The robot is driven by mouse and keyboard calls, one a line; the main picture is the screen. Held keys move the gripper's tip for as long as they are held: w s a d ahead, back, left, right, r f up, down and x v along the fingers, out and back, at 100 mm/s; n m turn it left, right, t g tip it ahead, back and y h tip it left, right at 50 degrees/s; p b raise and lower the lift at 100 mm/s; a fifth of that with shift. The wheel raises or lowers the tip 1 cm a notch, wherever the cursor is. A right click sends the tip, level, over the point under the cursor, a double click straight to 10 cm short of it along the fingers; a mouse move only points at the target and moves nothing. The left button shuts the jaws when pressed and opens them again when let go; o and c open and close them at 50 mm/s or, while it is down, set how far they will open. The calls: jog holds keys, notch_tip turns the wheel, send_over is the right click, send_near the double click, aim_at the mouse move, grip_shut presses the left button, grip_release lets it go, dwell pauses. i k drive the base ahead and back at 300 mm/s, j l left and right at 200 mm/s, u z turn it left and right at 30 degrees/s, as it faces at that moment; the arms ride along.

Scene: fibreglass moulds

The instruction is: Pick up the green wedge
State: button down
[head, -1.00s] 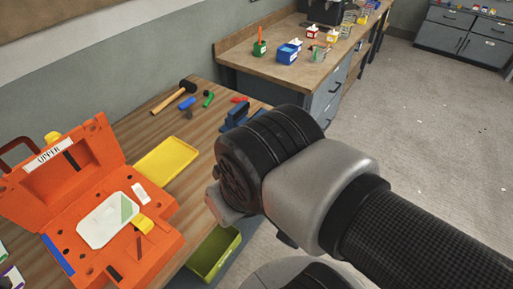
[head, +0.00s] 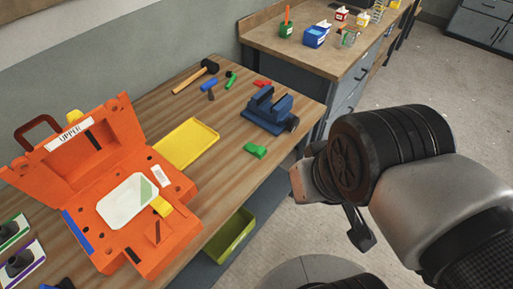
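A small green piece, which looks like the green wedge (head: 255,151), lies on the wooden bench near its front edge, just in front of the blue vise. Another small green item (head: 230,79) lies farther back beside a blue one. My gripper (head: 360,235) is off the bench to the right of the green wedge, over the floor and clearly apart from it. My wrist hides most of the gripper; only a dark finger-like part shows. Whether it is open or shut cannot be seen.
The blue vise (head: 268,110) stands at the bench's right end. A yellow tray (head: 189,143) lies left of the wedge, beside the open orange mould (head: 174,224). A mallet (head: 196,77) lies at the back. A green bin (head: 231,235) sits below the bench edge.

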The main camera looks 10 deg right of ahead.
aim_at(259, 152)
jog(key=j+u, duration=0.1)
jog(key=u, duration=0.35)
jog(key=j+u, duration=0.1)
jog(key=u, duration=0.3)
jog(key=j+u, duration=0.1)
jog(key=u, duration=0.35)
jog(key=z, duration=1.45)
jog(key=i+l+u, duration=0.1)
jog(key=i+l, duration=0.15)
jog(key=i+l+u, duration=0.1)
jog(key=i+l, duration=0.15)
jog(key=l, duration=0.25)
jog(key=i+l+u, duration=0.1)
jog(key=i+l, duration=0.15)
jog(key=l, duration=0.15)
jog(key=i+l+u, duration=0.1)
jog(key=i+l, duration=0.15)
jog(key=l, duration=0.2)
